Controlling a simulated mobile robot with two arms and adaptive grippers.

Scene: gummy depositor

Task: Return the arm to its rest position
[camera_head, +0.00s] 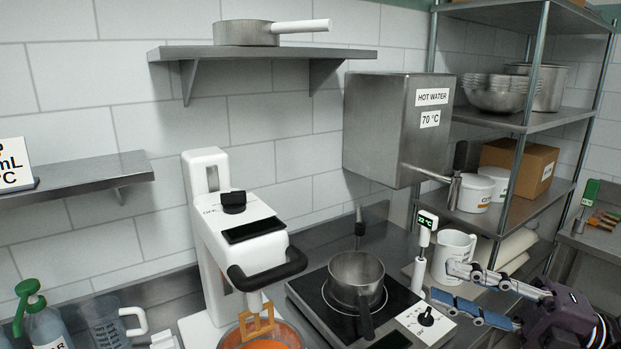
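My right gripper (444,281) reaches in from the lower right in the head view. Its two blue and white fingers are spread apart, with nothing visible held between them. The fingertips point left, beside the white pitcher (454,250) and the white thermometer with a green "22 °C" display (427,220). Whether a fingertip touches the pitcher cannot be told. My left gripper is not in view.
A steel saucepan (356,278) sits on the induction hob (319,304). A white mixer (213,235) stands left of it over a bowl of orange mix (265,341). The hot water tank (391,130) hangs above. Steel shelving (545,120) stands at right.

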